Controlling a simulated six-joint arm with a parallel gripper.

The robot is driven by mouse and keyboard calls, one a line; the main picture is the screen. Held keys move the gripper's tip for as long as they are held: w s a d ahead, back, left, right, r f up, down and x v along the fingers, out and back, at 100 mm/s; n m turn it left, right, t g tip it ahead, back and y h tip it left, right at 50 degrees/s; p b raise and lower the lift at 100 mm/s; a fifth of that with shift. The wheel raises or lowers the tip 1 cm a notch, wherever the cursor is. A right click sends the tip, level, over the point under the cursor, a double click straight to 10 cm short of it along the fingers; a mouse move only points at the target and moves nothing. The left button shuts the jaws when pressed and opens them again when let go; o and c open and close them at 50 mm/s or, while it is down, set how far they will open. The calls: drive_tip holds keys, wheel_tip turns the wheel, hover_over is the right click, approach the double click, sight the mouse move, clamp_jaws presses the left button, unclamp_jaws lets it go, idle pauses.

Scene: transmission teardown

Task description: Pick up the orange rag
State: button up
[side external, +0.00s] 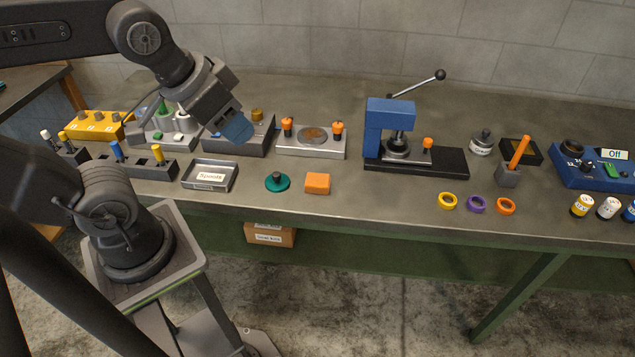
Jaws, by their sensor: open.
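The orange rag (317,183) is a small folded orange block lying flat near the front edge of the bench. My gripper (238,132) has blue fingers and hangs above the back left part of the bench, up and to the left of the rag. It is apart from the rag, and I see nothing held in it. The fingers are seen from the side, so the gap between them is hidden.
A green disc with a dark knob (277,181) sits just left of the rag. A labelled grey tray (233,178) is farther left. Behind the rag is a plate with orange knobs (335,150). A blue press (378,135) stands to the right. Coloured rings (477,204) lie beyond bare bench.

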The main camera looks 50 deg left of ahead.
drive_tip(key=o, duration=0.7)
drive_tip(key=m+g, duration=0.6)
drive_tip(key=m, duration=0.3)
hover_over(318, 180)
drive_tip(key=f, duration=2.2)
drive_tip(key=shift+a, duration=0.2)
drive_tip(key=shift+d+f, duration=0.15)
drive_tip(key=shift+f, duration=2.55)
